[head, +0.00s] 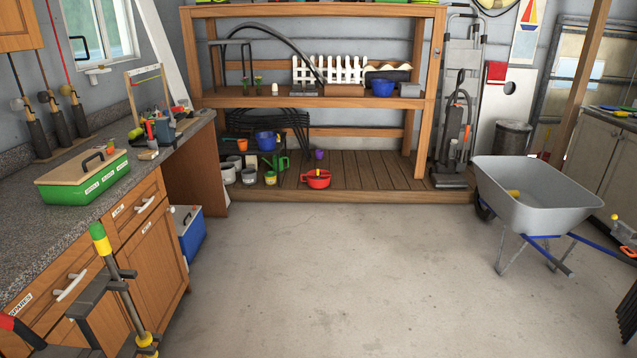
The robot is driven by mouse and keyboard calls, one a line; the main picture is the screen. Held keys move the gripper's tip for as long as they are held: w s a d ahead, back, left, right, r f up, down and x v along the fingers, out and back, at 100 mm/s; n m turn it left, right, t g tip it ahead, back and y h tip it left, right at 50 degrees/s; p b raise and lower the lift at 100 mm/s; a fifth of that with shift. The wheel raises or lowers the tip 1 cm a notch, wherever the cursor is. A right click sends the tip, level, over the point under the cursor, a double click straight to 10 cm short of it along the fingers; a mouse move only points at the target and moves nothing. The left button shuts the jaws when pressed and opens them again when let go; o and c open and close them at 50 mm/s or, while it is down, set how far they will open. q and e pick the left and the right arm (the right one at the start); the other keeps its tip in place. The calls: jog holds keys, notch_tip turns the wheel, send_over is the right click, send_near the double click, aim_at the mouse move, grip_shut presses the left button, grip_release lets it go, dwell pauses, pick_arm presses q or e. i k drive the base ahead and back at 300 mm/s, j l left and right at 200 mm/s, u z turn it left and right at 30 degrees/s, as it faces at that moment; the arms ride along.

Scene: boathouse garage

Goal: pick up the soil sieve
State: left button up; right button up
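No other thing in the head view shows clearly as a sieve.
A wooden shelf unit (318,103) stands at the back, with pots and a green watering can (281,163) on its deck. A grey wheelbarrow (530,195) stands right. A counter with cabinets (152,250) and a blue cooler (190,235) line the left. The middle floor is clear.

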aim_at(313, 181)
jog(key=i+l+z, duration=0.2)
jog(key=i+l, duration=0.8)
jog(key=i, duration=0.15)
jog(key=i+u, duration=0.1)
jog(key=i, duration=0.95)
jog(key=i+l+u, duration=0.15)
jog(key=i, duration=0.85)
jog(key=i+j+u, duration=0.1)
jog(key=i+u, duration=0.15)
jog(key=i, duration=0.45)
jog(key=i+u, duration=0.2)
jog(key=i, duration=0.55)
jog(key=i+l+u, duration=0.25)
jog(key=i, duration=0.45)
jog(key=j, duration=0.1)
